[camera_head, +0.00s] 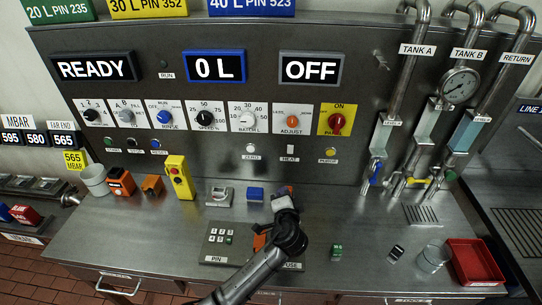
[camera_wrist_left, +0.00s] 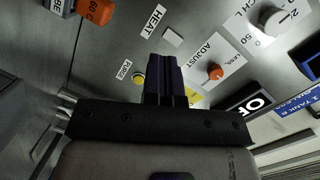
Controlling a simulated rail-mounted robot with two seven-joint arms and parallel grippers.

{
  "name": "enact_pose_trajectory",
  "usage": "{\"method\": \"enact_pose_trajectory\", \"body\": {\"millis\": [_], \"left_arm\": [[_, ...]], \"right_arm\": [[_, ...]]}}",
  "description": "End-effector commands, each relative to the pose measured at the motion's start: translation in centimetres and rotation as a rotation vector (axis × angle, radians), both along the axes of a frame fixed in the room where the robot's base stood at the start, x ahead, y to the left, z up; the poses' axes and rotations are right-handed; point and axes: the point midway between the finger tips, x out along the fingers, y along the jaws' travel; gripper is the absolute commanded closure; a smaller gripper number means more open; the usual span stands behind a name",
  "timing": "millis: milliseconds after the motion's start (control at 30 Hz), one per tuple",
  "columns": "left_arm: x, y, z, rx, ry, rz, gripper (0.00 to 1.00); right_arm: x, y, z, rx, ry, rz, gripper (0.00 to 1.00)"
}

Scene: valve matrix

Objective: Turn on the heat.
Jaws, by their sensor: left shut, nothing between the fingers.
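The white HEAT button (camera_head: 291,148) sits on the steel back panel, above its HEAT label. It also shows in the wrist view as a white square (camera_wrist_left: 173,37), beside its label (camera_wrist_left: 153,20). My left gripper (camera_head: 284,191) is shut and empty, over the bench below the HEAT button. In the wrist view its dark fingers (camera_wrist_left: 164,60) point towards the panel, with their tips close to the button in the picture. Whether they touch it cannot be told. A display (camera_head: 311,69) above reads OFF. My right gripper is not in view.
An orange ADJUST knob (camera_head: 292,121) is above the HEAT button. A white ZERO button (camera_head: 250,148) is left of it and a yellow PURGE button (camera_head: 330,151) right of it. A blue block (camera_head: 255,194) and keypad (camera_head: 221,238) are near my arm. Pipes (camera_head: 411,60) stand at right.

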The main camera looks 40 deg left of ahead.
Motion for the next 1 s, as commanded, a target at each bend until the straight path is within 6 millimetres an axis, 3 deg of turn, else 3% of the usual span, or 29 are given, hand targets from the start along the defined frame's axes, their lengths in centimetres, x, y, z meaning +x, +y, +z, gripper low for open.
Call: {"method": "enact_pose_trajectory", "body": {"millis": [100, 300, 1000], "left_arm": [[0.9, 0.1, 0.2, 0.196, 0.036, -0.032, 1.00], [1.8, -0.8, 2.2, 0.427, 0.055, -0.103, 1.00], [2.7, -0.7, 2.5, 0.480, 0.084, -0.134, 1.00]], "right_arm": [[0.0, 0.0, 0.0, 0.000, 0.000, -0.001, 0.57], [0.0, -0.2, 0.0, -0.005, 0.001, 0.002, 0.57], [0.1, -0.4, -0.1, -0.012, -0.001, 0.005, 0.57]]}}
